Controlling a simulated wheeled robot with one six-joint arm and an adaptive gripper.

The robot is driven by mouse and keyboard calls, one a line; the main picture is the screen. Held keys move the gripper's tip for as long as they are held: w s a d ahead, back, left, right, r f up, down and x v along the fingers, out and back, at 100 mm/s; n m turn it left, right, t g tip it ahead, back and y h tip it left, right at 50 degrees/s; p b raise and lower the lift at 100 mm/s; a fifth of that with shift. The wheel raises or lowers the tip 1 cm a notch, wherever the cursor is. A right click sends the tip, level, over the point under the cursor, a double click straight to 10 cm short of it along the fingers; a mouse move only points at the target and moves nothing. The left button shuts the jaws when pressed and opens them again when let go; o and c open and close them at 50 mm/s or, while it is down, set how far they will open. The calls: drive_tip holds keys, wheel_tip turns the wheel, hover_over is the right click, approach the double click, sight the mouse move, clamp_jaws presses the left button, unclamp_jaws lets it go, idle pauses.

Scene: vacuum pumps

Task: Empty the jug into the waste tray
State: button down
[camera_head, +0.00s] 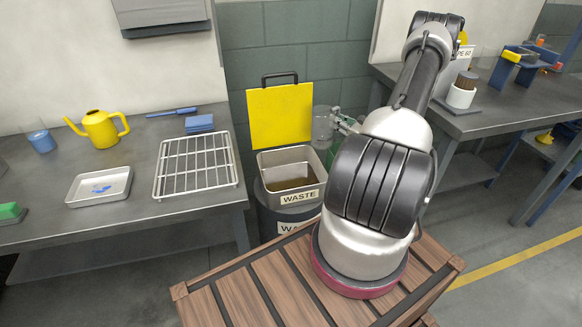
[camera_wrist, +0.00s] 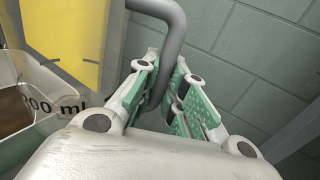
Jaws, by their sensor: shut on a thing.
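The clear jug (camera_head: 322,124) is in the air, above and to the right of the waste tray. It looks roughly upright, and its "ml" marking shows at the left of the wrist view (camera_wrist: 72,106). My gripper (camera_head: 346,123) is at the jug's right side. In the wrist view its green-padded fingers (camera_wrist: 165,100) are shut around a grey handle (camera_wrist: 176,40).
A yellow panel (camera_head: 279,117) with a dark handle stands behind the waste tray. The left bench holds a wire rack (camera_head: 196,166), a white tray (camera_head: 99,187) and a yellow watering can (camera_head: 100,128).

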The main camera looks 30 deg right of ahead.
sight(339, 115)
idle(0.4)
drive_tip(key=shift+r, duration=1.5)
